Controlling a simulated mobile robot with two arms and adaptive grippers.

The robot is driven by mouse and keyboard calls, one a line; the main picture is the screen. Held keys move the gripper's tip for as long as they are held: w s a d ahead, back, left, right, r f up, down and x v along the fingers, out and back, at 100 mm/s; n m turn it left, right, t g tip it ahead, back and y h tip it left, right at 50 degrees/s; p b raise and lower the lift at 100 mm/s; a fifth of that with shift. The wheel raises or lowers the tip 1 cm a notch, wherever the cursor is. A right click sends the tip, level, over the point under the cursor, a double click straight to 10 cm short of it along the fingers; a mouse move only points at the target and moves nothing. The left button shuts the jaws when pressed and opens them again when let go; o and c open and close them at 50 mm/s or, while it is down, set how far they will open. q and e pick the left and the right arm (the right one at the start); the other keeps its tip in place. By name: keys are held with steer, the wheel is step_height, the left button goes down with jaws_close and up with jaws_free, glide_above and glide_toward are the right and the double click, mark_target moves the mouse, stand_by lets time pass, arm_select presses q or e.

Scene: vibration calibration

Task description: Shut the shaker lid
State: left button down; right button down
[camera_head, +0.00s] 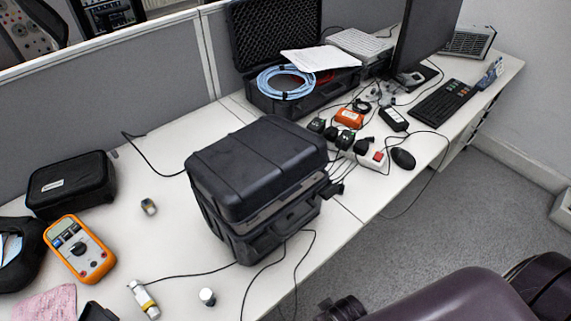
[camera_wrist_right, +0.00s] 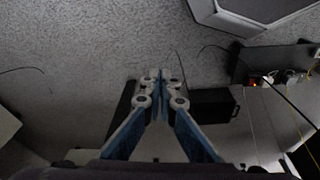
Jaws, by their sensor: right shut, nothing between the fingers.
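The shaker (camera_head: 262,240) is a bulky black case in the middle of the desk. Its black ribbed lid (camera_head: 255,160) lies down over the body. A paler grey band shows between lid and body along the front, and I cannot tell whether the lid is fully seated. My right gripper (camera_wrist_right: 160,78) shows in the right wrist view, with its blue-sided fingers together and nothing between them. It is over grey carpet, apart from the desk things. Its fingertips are not seen in the head view. My left gripper is in neither view.
An orange multimeter (camera_head: 79,248), a black pouch (camera_head: 70,184) and small sensors (camera_head: 143,298) lie left of the shaker. An open black case (camera_head: 275,55) stands behind. Cables and a power strip (camera_head: 372,160) are on the right. Grey carpet (camera_head: 450,220) lies in front.

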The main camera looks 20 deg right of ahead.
steer(key=w+r+t+p, duration=0.2)
steer(key=w+r, duration=0.1)
steer(key=r, duration=1.1)
steer(key=w+r+t+p, duration=0.1)
steer(key=w+r+p, duration=0.1)
steer(key=r, duration=1.3)
step_height(320, 180, up, 26)
steer(key=n+t+y+p, duration=0.2)
steer(key=t+y+p, duration=0.3)
steer(key=t, duration=0.8)
glide_above(285, 196)
steer(key=w+b, duration=0.1)
steer(key=shift+w+a+f+y, duration=0.15)
steer(key=shift+f+y, duration=0.05)
steer(key=shift+y, duration=0.5)
steer(key=f, duration=0.3)
steer(key=shift+s, duration=0.35)
steer(key=shift+s+d+f, duration=0.2)
steer(key=shift+s+f, duration=0.05)
steer(key=shift+f, duration=0.45)
